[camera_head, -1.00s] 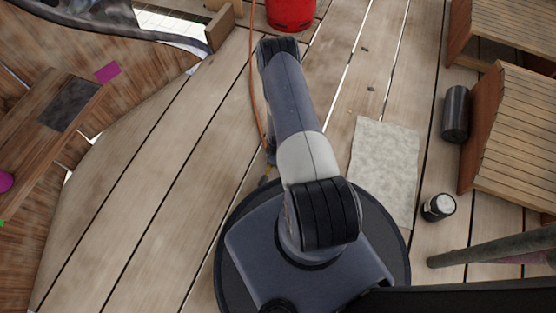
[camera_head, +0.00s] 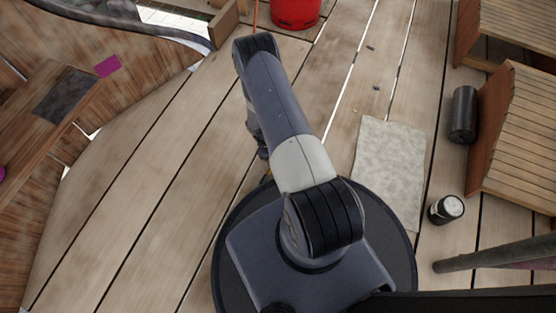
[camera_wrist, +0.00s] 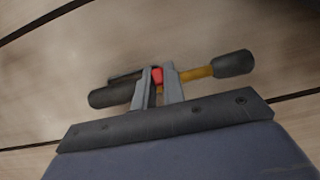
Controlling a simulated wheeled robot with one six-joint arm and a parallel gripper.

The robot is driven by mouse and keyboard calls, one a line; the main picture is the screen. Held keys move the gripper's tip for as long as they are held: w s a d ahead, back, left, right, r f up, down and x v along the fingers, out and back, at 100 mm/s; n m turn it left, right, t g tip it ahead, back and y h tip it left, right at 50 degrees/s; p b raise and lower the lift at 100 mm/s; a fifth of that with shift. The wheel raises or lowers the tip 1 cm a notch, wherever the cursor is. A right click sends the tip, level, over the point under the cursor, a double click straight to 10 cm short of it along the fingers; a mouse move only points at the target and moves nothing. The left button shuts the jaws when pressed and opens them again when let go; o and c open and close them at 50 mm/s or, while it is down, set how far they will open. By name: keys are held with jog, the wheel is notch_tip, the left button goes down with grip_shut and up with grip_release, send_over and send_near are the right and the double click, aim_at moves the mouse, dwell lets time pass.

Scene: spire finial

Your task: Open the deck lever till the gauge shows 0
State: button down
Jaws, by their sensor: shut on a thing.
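My gripper (camera_wrist: 160,92) shows in the wrist view, with its two grey fingers close together. They are shut on a small red piece (camera_wrist: 157,76), which looks like the deck lever. An orange-brown rod (camera_wrist: 196,73) with a dark knob (camera_wrist: 233,63) sticks out to the right of the fingers. A dark cylinder (camera_wrist: 112,94) shows on the left side, partly behind the fingers. In the head view my arm hides the gripper and most of what it holds. No gauge face can be read in either view.
A red canister (camera_head: 295,12) stands at the top of the head view. A pale mat (camera_head: 390,165) lies on the planks. A dark cylinder (camera_head: 463,114), a small jar (camera_head: 446,208) and wooden benches (camera_head: 520,135) are at right. Planks left of my arm are clear.

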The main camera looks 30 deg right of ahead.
jog(key=shift+w+a+f+g+h+b, duration=0.3)
jog(key=shift+w+g+h+b, duration=0.25)
jog(key=shift+b, duration=0.5)
jog(key=shift+w+a+r+g+h, duration=0.2)
jog(key=shift+g+h, duration=0.25)
jog(key=shift+g, duration=0.3)
jog(key=shift+w+a+f+g+h, duration=0.1)
jog(key=shift+w+a+g+h, duration=0.15)
jog(key=shift+g+h, duration=0.35)
jog(key=shift+w+a+f+g+h, duration=0.15)
jog(key=shift+w+g+h, duration=0.25)
jog(key=shift+g, duration=0.35)
jog(key=shift+w+a+g+h, duration=0.15)
jog(key=shift+a+g+h, duration=0.05)
jog(key=shift+g+h, duration=0.45)
jog(key=c, duration=1.5)
grip_release()
jog(key=shift+a, duration=0.1)
jog(key=shift+v, duration=5.4)
